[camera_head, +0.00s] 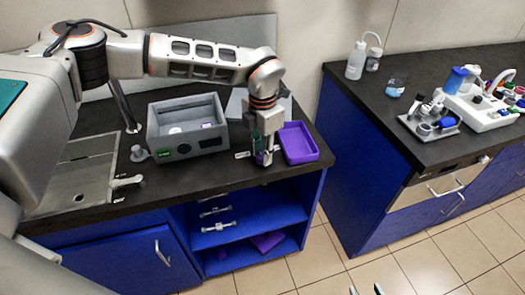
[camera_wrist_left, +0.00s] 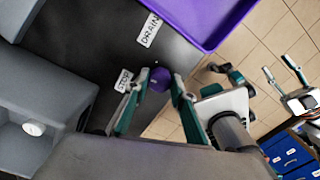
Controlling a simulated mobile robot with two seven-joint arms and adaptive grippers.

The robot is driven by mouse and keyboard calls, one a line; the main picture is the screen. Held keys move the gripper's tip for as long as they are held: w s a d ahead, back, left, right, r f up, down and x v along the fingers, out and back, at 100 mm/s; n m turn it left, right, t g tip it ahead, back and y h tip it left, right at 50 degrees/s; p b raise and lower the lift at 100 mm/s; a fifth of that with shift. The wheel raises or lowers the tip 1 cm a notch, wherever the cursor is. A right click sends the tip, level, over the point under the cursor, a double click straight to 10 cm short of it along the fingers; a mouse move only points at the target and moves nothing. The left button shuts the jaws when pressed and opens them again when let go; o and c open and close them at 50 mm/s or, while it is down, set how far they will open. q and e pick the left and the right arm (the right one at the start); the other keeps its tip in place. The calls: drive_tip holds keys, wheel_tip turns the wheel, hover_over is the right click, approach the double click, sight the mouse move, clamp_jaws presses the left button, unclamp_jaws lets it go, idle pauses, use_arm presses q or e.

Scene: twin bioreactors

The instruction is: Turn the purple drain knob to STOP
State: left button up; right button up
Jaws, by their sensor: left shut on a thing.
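The purple drain knob (camera_wrist_left: 160,79) sits between the two teal fingers of my left gripper (camera_wrist_left: 159,83) in the left wrist view. The fingers are shut on it. A STOP label (camera_wrist_left: 123,81) lies close beside the knob, and a DRAIN label (camera_wrist_left: 149,30) lies further up. Which label the knob points to I cannot tell. In the head view my left gripper (camera_head: 264,158) reaches down to the dark counter and mostly hides the knob. Only the tips of my right gripper (camera_head: 365,290) show at the bottom edge, apart and empty.
A purple tray (camera_head: 317,158) lies just right of my left gripper. A grey box-shaped unit (camera_head: 160,130) stands to its left. The counter's front edge is close, with blue shelves below. A second counter (camera_head: 420,64) with bottles and lab gear stands at right, across a tiled gap.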

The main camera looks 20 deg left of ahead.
sight(262, 155)
use_arm(q)
drive_tip(key=n, duration=0.3)
drive_tip(key=shift+n, duration=2.1)
drive_tip(key=o, duration=1.1)
drive_tip(key=shift+r, duration=0.1)
wheel_tip(262, 155, up, 12)
